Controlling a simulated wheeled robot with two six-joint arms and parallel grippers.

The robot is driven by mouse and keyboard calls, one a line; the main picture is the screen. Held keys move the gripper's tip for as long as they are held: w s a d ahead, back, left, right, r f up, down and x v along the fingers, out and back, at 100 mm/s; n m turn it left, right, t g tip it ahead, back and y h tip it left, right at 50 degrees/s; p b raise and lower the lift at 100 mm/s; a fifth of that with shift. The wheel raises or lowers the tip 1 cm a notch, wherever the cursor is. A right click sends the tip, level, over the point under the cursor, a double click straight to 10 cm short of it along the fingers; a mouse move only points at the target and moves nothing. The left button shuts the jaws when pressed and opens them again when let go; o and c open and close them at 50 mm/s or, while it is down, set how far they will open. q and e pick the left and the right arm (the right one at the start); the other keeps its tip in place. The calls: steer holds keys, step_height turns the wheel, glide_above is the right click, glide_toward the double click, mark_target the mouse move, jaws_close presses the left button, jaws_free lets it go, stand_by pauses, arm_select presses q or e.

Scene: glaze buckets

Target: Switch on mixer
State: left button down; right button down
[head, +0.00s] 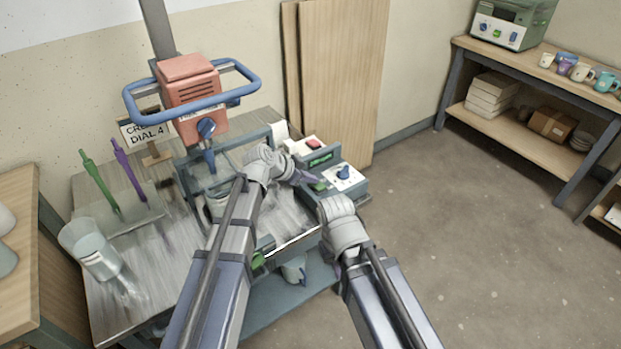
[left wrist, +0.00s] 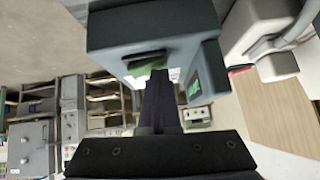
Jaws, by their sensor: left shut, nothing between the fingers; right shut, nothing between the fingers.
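The mixer has a red motor head (head: 190,92) with a blue ring handle on a grey column, above the metal bench.
A clear bucket (head: 90,250) and a rack with green and purple stirrers (head: 132,208) stand on the bench's left. A sign (head: 148,130) reads "DIAL 4", its top line partly hidden. Shelves with mugs (head: 579,71) stand at the right. The floor between is clear.

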arm_select(q)
steer(key=shift+s+d, duration=0.1)
steer(key=shift+s+d+r, duration=0.15)
steer(key=shift+s+d, duration=0.3)
steer(key=shift+s, duration=0.1)
steer(key=shift+r+p, duration=0.1)
steer(key=shift+p, duration=0.2)
steer(key=shift+r+p, duration=0.5)
steer(key=r+p, duration=0.3)
steer(key=shift+s+d, duration=0.2)
steer(key=shift+s, duration=0.05)
steer(key=p+v, duration=0.6)
steer(key=v, duration=0.4)
steer(key=shift+s+f+p, duration=0.15)
steer(key=shift+s+p, duration=0.1)
steer(key=shift+p, duration=0.05)
steer(key=shift+d, duration=0.1)
